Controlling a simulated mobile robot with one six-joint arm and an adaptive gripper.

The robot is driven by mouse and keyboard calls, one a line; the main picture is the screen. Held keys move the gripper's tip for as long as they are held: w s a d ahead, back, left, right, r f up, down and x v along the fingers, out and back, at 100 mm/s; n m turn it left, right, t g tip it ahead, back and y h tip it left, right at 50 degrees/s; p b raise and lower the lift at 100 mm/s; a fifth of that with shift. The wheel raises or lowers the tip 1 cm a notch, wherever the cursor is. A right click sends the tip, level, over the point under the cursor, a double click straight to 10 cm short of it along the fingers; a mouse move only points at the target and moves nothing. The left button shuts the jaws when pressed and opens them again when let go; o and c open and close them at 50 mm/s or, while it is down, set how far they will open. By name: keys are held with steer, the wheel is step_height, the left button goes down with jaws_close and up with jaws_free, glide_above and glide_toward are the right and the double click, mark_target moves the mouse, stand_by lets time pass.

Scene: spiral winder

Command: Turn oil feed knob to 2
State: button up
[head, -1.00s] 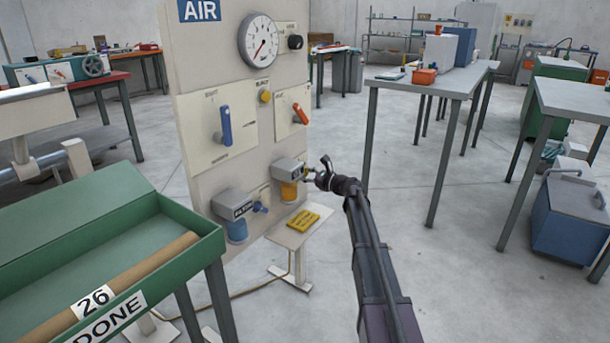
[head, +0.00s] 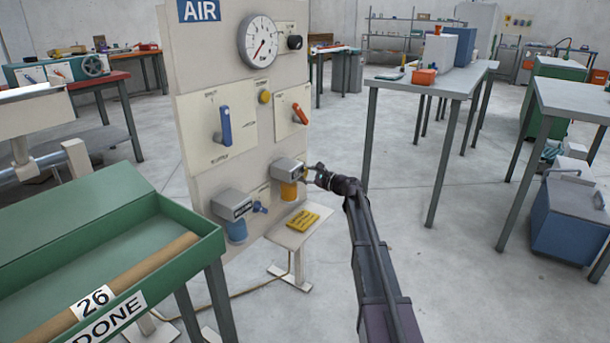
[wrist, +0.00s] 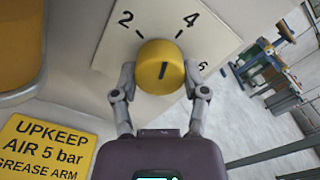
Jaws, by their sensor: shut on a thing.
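The yellow oil feed knob (wrist: 160,68) sits on a pale dial plate (wrist: 112,52) marked 2, 4 and 6 in the wrist view. Its short black line tilts slightly right of upright and points between the 2 and the 4, nearer the 4. My gripper (wrist: 160,80) is shut on the knob, one finger at each side. In the head view my gripper (head: 310,172) is at the right side of the grey unit with an amber bowl (head: 288,190), low on the air panel. The knob is mostly hidden there.
A yellow upkeep sign (wrist: 42,148) lies below left of the knob; it also shows in the head view (head: 303,220). A second unit with a blue bowl (head: 236,230) is to the left. A green tray (head: 185,215) stands in front.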

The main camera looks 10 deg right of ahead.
steer(key=n, duration=0.4)
steer(key=shift+n, duration=0.3)
steer(key=n, duration=0.5)
steer(key=shift+w+r, duration=0.1)
steer(key=o, duration=1.1)
steer(key=shift+o, duration=0.2)
steer(key=shift+d, duration=0.1)
steer(key=v, duration=1.2)
